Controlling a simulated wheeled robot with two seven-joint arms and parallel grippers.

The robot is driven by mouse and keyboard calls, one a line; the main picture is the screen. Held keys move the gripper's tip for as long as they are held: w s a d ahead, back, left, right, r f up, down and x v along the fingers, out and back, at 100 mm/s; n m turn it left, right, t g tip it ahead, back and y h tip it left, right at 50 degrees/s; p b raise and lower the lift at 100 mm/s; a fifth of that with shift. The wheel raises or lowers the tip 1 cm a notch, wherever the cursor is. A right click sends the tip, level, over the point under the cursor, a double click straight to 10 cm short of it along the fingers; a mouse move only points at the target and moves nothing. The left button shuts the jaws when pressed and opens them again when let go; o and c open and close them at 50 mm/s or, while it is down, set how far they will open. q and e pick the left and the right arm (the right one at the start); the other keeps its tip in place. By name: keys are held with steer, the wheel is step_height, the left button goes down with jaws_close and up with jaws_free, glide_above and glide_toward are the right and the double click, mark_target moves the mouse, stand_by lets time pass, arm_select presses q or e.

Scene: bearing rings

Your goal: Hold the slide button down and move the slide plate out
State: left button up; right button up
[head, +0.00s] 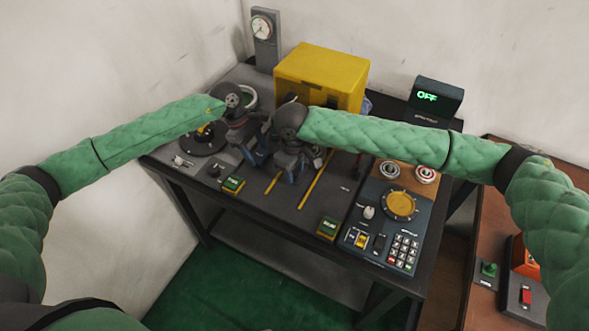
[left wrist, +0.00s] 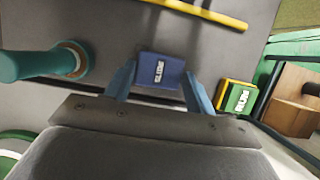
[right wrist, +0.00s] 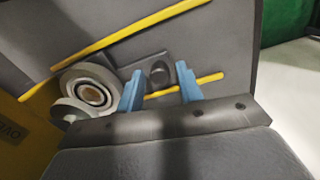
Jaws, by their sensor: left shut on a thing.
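A blue block lettered SLIDE, the slide button (left wrist: 161,70), sits between the fingertips of my left gripper (left wrist: 160,76), which is shut on its sides. In the head view my left gripper (head: 256,153) hangs over the middle of the grey bench, and the button is not clear there. My right gripper (right wrist: 160,78) is open. A grey plate with a dark round knob (right wrist: 158,71), apparently the slide plate, lies between two yellow rails; the knob shows between the open fingers, apart from both. In the head view my right gripper (head: 290,170) is just right of the left one.
A pale bearing ring (right wrist: 90,92) lies beside the right gripper's fingers. The yellow rails (head: 314,180) run along the bench. A green-and-yellow RUN button (left wrist: 237,97) is right of the left gripper. A yellow box (head: 320,72) stands behind; a display (head: 434,97) reads OFF.

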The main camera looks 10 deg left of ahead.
arm_select(q)
steer(key=shift+f, duration=0.1)
arm_select(e)
jaws_close()
steer(key=shift+s, duration=0.1)
steer(key=s+a, duration=0.1)
steer(key=s, duration=0.3)
steer(key=s+a, duration=0.2)
steer(key=s, duration=0.3)
steer(key=s+a, duration=0.2)
steer(key=s, duration=0.3)
steer(key=shift+a, duration=0.1)
steer(key=shift+s, duration=0.1)
steer(key=shift+o, duration=1.3)
jaws_free()
steer(key=shift+r, duration=0.1)
